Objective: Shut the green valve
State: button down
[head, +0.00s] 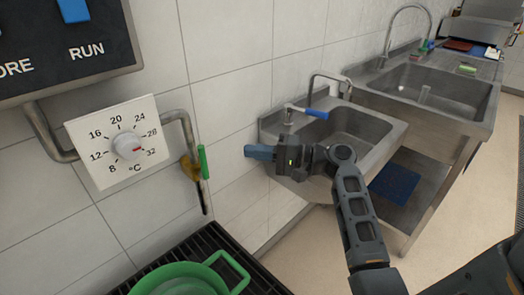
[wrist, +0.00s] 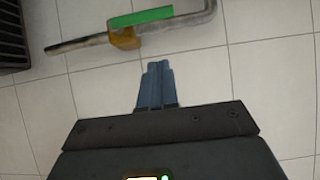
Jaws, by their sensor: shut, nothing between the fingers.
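The green valve is a brass body with a green lever handle (head: 203,162) on a grey pipe on the tiled wall, below and right of the temperature dial. The lever lies along the pipe. In the wrist view the green handle (wrist: 141,17) and brass body (wrist: 125,39) show at the top, with the handle parallel to the pipe. My gripper (head: 248,151) is shut and empty, to the right of the valve and apart from it. In the wrist view my gripper's blue fingertips (wrist: 158,66) are together, pointing toward the valve with bare tile between.
A temperature dial plate (head: 118,141) and a dark switch panel (head: 66,45) are on the wall at left. A green pot (head: 180,281) stands on a black grate below the valve. A small sink (head: 352,124) with a blue-handled tap is behind my gripper.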

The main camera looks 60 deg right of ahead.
aim_at(202, 162)
jog(key=w+a+p, duration=0.2)
jog(key=w+a, duration=0.3)
jog(key=w, duration=0.2)
jog(key=shift+a, duration=0.15)
jog(key=shift+w, duration=0.1)
jog(key=shift+a+r+n, duration=0.1)
jog(key=shift+a+n, duration=0.1)
jog(key=shift+n, duration=0.1)
